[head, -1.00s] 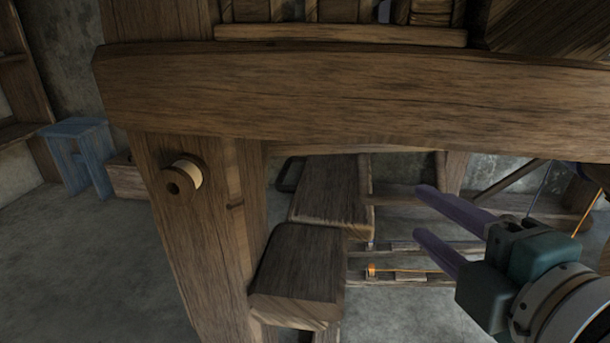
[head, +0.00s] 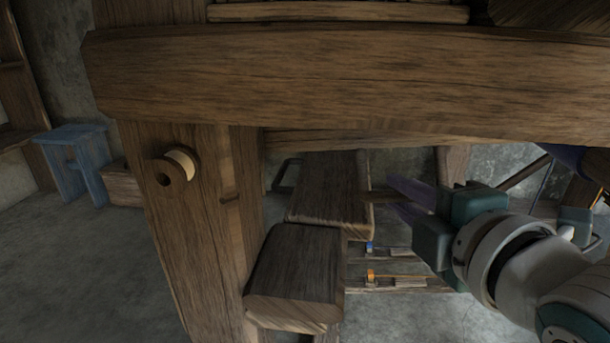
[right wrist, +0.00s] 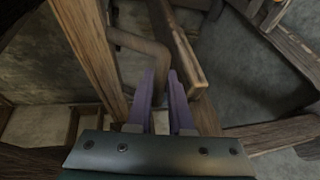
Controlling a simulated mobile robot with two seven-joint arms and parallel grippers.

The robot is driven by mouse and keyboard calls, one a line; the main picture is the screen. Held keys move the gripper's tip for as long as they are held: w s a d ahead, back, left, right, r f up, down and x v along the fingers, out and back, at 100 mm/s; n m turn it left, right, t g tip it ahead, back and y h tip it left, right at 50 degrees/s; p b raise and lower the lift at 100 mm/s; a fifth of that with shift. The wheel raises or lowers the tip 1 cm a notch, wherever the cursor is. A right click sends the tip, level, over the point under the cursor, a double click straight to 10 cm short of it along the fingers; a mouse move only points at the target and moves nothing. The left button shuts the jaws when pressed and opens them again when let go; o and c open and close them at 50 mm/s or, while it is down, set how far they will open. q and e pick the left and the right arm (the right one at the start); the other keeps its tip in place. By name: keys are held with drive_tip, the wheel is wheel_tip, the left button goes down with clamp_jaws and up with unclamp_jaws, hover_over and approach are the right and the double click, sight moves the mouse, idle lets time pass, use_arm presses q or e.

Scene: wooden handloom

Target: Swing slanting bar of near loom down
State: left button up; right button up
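The near loom's thick wooden beam (head: 340,75) crosses the head view above its post (head: 185,240). A thin slanting wooden bar (head: 524,172) shows under the beam at the right; I cannot tell whether it is the task's bar. My right gripper (head: 405,202) is below the beam, its purple fingers pointing left, partly blurred against dark wood. A slanting wooden bar (right wrist: 181,48) lies just beyond the fingertips; contact cannot be told. My left gripper is not in view.
Two wooden blocks (head: 295,270) (head: 328,190) stand right of the post, left of my right gripper. A blue stool (head: 75,160) stands at the far left. Floor (head: 90,265) left of the post is clear.

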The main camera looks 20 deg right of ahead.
clamp_jaws()
idle(0.9)
